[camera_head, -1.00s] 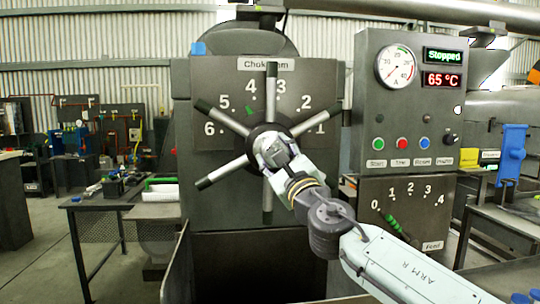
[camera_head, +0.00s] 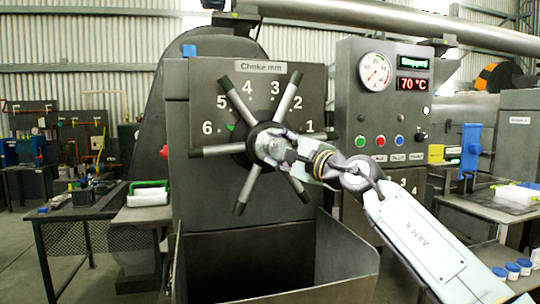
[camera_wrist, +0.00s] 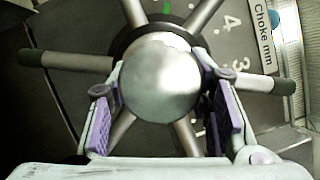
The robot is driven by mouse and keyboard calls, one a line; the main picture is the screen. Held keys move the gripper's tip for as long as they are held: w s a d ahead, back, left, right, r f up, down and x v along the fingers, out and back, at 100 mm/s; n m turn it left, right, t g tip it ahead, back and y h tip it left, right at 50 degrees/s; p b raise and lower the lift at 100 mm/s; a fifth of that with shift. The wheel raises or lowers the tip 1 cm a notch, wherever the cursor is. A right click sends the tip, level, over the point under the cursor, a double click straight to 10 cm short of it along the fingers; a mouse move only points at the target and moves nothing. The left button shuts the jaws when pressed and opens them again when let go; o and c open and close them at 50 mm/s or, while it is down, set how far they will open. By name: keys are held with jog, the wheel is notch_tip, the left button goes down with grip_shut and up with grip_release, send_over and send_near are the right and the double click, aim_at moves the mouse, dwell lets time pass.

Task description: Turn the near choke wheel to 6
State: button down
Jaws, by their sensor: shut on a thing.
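The choke wheel (camera_head: 243,190) has a round hub and several grey spokes with dark tips, on a grey panel (camera_head: 300,85) marked "Choke mm". Numbers 1 to 6 arc around it. The green mark (camera_wrist: 166,7) shows at the top edge there.
A control box (camera_head: 350,100) with a gauge, lit displays reading "Stopped" and 70 °C, and buttons stands right of the wheel. An open grey metal bin (camera_head: 345,262) is below. Side tables stand left (camera_head: 75,213) and right (camera_head: 490,207).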

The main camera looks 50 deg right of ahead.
jog(key=shift+n+g, duration=0.3)
jog(key=shift+n, duration=0.6)
jog(key=c, duration=0.8)
grip_release()
jog(key=s, duration=0.2)
jog(key=s+a, duration=0.1)
jog(key=s, duration=0.4)
jog(key=shift+s+a+f, duration=0.15)
jog(key=shift+f, duration=0.05)
